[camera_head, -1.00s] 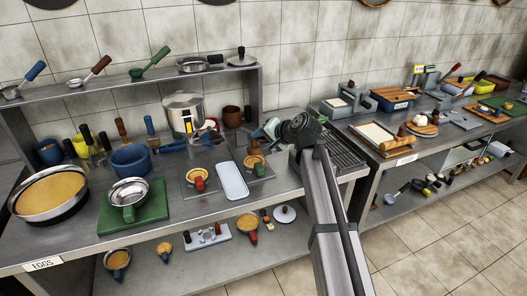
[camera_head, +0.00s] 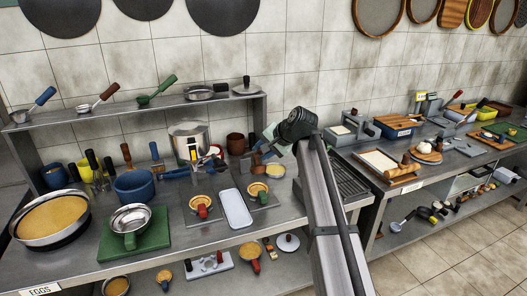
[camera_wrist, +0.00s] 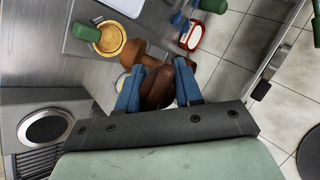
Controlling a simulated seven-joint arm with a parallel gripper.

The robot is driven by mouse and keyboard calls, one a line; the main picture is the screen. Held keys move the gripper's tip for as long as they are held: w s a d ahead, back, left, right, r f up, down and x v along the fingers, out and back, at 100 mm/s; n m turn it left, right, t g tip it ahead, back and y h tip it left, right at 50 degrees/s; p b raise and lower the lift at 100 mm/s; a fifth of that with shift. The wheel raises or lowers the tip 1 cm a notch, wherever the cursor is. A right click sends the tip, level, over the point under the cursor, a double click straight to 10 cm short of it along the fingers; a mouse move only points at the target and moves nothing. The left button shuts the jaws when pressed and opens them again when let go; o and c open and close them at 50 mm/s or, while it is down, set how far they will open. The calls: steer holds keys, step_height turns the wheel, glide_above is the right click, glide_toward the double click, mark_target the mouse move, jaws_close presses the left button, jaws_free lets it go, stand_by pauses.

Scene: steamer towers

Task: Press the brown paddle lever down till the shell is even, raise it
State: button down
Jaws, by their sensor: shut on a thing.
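My gripper (camera_wrist: 158,92) has blue fingers closed on a brown lever or handle (camera_wrist: 158,86), whose thicker end reaches up and left in the wrist view. Beside it, a round golden shell (camera_wrist: 108,38) with a green handle (camera_wrist: 84,32) sits on a grey mat. The same shell shows in the head view (camera_head: 257,188). A pale round piece shows partly beneath the brown part. In the head view my gripper (camera_head: 264,152) is above the right end of the left bench, with brown (camera_head: 257,158) at its tip. A small yellow-filled round (camera_head: 275,171) is just below. Evenness cannot be told.
A white tray (camera_head: 236,208) and a red-handled shell (camera_head: 201,206) lie to the left. A steel pot (camera_head: 188,140) stands behind. A dark grate (camera_head: 345,178) is to the right, under my arm. A second bench lies further right.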

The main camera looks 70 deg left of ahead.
steer(key=c, duration=1.1)
jaws_free()
steer(key=shift+a+r, duration=0.2)
steer(key=shift+r, duration=0.05)
steer(key=v, duration=1.3)
steer(key=shift+d+r, duration=0.2)
steer(key=shift+d, duration=0.15)
steer(key=shift+w, duration=0.15)
